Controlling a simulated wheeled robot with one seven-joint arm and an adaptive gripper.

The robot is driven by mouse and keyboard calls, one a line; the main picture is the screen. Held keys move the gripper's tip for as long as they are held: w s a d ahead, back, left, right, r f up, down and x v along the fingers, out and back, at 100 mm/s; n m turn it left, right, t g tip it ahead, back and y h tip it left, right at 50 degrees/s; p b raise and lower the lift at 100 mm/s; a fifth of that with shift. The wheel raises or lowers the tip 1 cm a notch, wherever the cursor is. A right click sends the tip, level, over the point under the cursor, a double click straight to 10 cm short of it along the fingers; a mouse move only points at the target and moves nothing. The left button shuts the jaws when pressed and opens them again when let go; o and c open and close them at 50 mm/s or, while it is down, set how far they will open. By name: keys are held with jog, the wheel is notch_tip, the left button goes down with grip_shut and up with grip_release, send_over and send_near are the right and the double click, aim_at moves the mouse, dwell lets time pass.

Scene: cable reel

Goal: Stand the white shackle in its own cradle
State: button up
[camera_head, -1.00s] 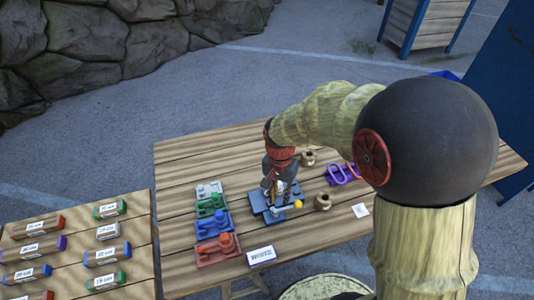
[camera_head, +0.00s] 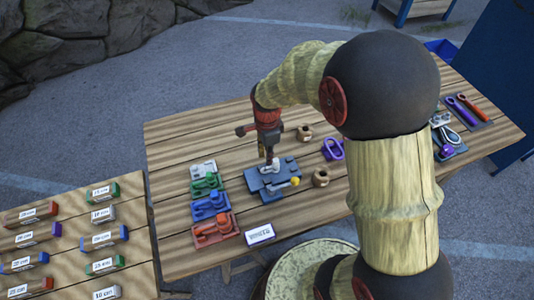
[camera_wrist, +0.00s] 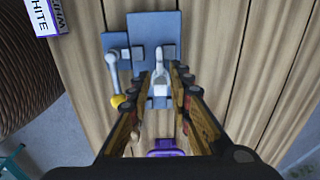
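The white shackle (camera_wrist: 160,78) shows in the wrist view between my fingertips, over a blue-grey fixture plate (camera_wrist: 147,28). In the head view, the white shackle (camera_head: 270,167) is a small pale shape at my fingertips on the fixture (camera_head: 287,168). My gripper (camera_head: 268,158) points down there; its fingers are apart on either side of the shackle, with no clear contact. A lever with a yellow knob (camera_wrist: 120,102) is beside it. At the left of the table, the white cradle (camera_head: 203,169) heads a row of cradles. Its inside is too small to read.
Green (camera_head: 207,184), blue (camera_head: 209,206) and red (camera_head: 215,231) cradles with same-coloured parts stand in front of the white one. A sign (camera_head: 260,235), wooden pots (camera_head: 321,177) and a purple shackle (camera_head: 333,150) are nearby. The back left of the table is clear.

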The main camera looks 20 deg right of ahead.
jog(key=shift+f+b, duration=1.55)
jog(key=shift+f, duration=1.45)
grip_shut()
jog(key=shift+r, duration=0.15)
jog(key=shift+w+r+p, duration=0.1)
jog(key=shift+r+p, duration=0.25)
jog(key=shift+r, duration=0.05)
jog(key=shift+r+p, duration=1.55)
jog(key=shift+r, duration=0.45)
